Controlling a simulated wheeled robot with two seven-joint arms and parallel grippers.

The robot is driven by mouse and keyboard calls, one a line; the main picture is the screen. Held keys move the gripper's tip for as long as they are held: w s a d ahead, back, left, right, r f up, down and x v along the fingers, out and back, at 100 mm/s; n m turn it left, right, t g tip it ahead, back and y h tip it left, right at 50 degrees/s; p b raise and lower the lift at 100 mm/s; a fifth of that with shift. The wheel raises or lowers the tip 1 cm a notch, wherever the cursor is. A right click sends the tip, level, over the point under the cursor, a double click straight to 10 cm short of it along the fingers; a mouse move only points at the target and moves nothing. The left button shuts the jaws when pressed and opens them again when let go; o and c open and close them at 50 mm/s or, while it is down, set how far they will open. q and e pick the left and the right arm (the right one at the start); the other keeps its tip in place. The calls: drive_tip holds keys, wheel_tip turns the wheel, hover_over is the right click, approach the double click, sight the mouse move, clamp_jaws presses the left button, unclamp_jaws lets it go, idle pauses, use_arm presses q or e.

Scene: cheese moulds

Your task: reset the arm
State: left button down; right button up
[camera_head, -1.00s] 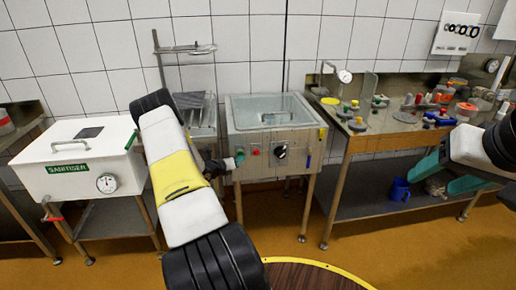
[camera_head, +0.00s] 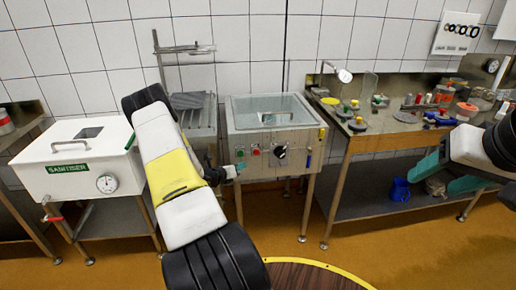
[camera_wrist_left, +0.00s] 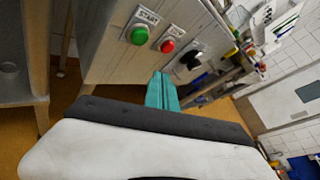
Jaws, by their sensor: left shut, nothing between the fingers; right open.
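My right gripper (camera_head: 448,178) is at the right edge of the head view. Its teal fingers are spread apart and empty, in front of the workbench.
The steel vat (camera_head: 243,133) stands on legs at the middle. A white sanitiser box (camera_head: 45,180) stands at the left. A workbench (camera_head: 352,147) with several moulds and tools is at the right, with a blue jug (camera_head: 399,190) on its lower shelf.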

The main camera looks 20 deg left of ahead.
idle(0.6)
use_arm(q)
drive_tip(key=d+r+m+g+h, duration=0.2)
drive_tip(key=d+r+m+h, duration=0.3)
drive_tip(key=d+r+m, duration=0.7)
drive_tip(key=s+d+r+m+g+h, duration=0.1)
drive_tip(key=s+d+r+m+g, duration=0.25)
drive_tip(key=d+r, duration=0.25)
drive_tip(key=s+d+r+m+g+h, duration=0.1)
drive_tip(key=s+d+r+m+g, duration=0.2)
drive_tip(key=d+r, duration=0.35)
drive_tip(key=s+d+r+m+g+y, duration=0.1)
drive_tip(key=s+d+r+m, duration=0.15)
drive_tip(key=s+m, duration=0.3)
drive_tip(key=s+d+r+m+y, duration=0.2)
drive_tip(key=s+r+m, duration=0.25)
drive_tip(key=s, duration=0.25)
drive_tip(key=s+d+r+m+g+y, duration=0.1)
drive_tip(key=s+d+r+m, duration=0.15)
drive_tip(key=s+m, duration=0.35)
drive_tip(key=s+a+r+m+t+y, duration=0.2)
drive_tip(key=s+a+m+y, duration=0.1)
drive_tip(key=s, duration=0.5)
drive_tip(key=shift+a+r+m+y, duration=0.4)
drive_tip(key=shift+a+m, duration=0.2)
drive_tip(key=shift+m, duration=0.55)
